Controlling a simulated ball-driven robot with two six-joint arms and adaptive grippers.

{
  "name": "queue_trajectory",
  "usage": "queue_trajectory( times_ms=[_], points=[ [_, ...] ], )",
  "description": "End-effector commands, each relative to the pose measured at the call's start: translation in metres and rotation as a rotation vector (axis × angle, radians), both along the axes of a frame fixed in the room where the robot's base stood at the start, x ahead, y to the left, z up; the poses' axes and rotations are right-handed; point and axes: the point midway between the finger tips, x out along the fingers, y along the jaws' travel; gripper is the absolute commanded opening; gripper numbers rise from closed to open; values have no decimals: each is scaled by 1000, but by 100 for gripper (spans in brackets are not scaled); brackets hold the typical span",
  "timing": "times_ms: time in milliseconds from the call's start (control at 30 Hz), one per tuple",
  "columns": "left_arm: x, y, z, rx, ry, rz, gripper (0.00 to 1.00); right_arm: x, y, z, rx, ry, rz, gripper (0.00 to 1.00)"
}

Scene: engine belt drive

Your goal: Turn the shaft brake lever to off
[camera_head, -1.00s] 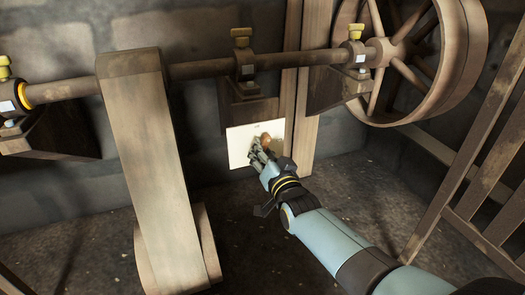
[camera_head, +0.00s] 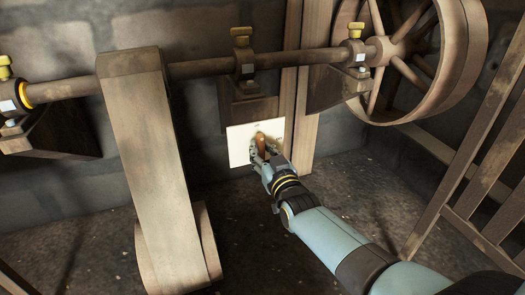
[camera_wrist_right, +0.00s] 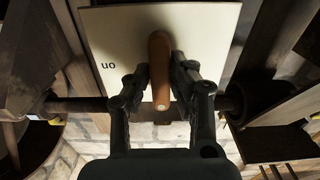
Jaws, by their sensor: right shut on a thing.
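The shaft brake lever (camera_head: 260,139) has an orange-brown handle and sits on a white plate (camera_head: 240,146) low on the wall. My right gripper (camera_head: 262,155) reaches it from below. In the right wrist view the fingers (camera_wrist_right: 160,82) are shut around the handle (camera_wrist_right: 160,62), one on each side. The handle stands almost straight up in that picture. The word "on" shows upside down on the left of the plate (camera_wrist_right: 115,30) there. I see no other word on the plate; part of it is hidden by the fingers and handle. My left gripper is not in view.
A horizontal shaft (camera_head: 205,69) on brackets with yellow-topped caps runs above the plate. A broad belt (camera_head: 148,140) hangs at the left and a large spoked wheel (camera_head: 468,50) stands at the upper right. A wooden railing (camera_head: 470,150) is at the right.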

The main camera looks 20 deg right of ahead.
Motion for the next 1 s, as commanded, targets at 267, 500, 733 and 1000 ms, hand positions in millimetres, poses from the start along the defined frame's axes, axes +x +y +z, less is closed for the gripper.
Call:
queue_trajectory(
  times_ms=[267,500,733,1000],
  points=[
    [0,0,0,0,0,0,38,-1,1,-1,-4,3,1,0],
    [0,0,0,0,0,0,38,-1,1,-1,-3,3,1,42],
    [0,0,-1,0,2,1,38,-1,0,-1,-2,2,1,42],
    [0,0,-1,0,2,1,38,-34,-1,-2,-3,4,1,42]
  ],
)
